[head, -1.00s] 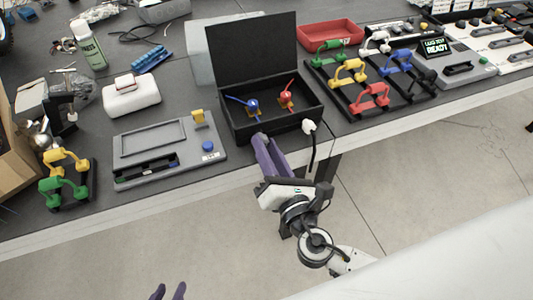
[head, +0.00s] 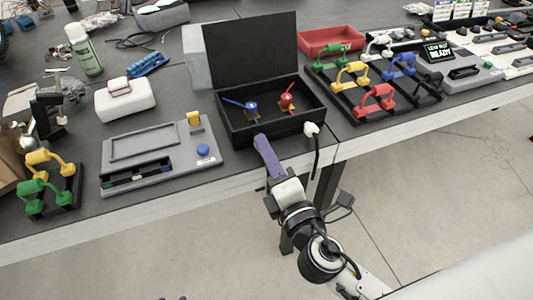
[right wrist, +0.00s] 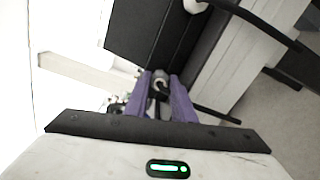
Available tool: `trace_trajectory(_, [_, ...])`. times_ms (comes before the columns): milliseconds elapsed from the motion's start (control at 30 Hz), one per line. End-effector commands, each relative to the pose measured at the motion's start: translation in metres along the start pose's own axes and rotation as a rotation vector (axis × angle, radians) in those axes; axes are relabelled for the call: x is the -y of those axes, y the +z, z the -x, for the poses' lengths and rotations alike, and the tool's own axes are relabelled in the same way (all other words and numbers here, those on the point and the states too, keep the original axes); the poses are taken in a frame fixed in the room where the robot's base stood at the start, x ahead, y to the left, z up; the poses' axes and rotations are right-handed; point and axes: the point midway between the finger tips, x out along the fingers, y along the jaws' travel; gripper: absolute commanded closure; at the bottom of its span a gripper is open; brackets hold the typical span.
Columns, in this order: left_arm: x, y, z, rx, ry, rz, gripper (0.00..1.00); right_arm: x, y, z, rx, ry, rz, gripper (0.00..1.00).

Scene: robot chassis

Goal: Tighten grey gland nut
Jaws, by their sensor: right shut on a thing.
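The grey gland nut (right wrist: 158,84) shows as a small grey round piece between the purple fingertips in the right wrist view. My right gripper (head: 258,138) is at the front wall of the open black box (head: 280,136), left of the white gland. In the right wrist view my right gripper (right wrist: 160,80) is shut on the nut. The fingers hide the nut in the head view. Only slivers of my left gripper (head: 173,298) show at the bottom edge, too little to read its jaws.
A white gland (head: 311,128) with a hanging black cable is close right of my right gripper. Blue (head: 250,107) and red (head: 287,101) handled parts sit in the box. A grey panel (head: 160,158) lies left; racks of coloured handles (head: 376,102) stand right.

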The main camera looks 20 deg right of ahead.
Motion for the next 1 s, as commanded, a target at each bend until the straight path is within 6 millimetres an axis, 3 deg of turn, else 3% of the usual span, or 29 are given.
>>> trace_trajectory(500, [0.0016,0.0065,0.0016,0.011,0.000,-0.005,0.69,-0.0018,0.0017,-0.0010,0.004,0.003,-0.025,1.00])
trace_trajectory(533, [0.0016,0.0064,0.0016,0.011,0.000,-0.005,0.69,-0.0018,0.0017,-0.0010,0.004,0.003,-0.025,0.76])
trace_trajectory(633, [0.0017,0.0061,0.0015,0.010,-0.001,-0.005,0.69,-0.0015,0.0015,-0.0009,0.003,0.003,-0.024,0.59])
trace_trajectory(1000, [0.0032,-0.0005,-0.0009,-0.003,-0.003,-0.008,0.69,0.0014,-0.0013,0.0013,-0.003,-0.003,-0.023,0.59])
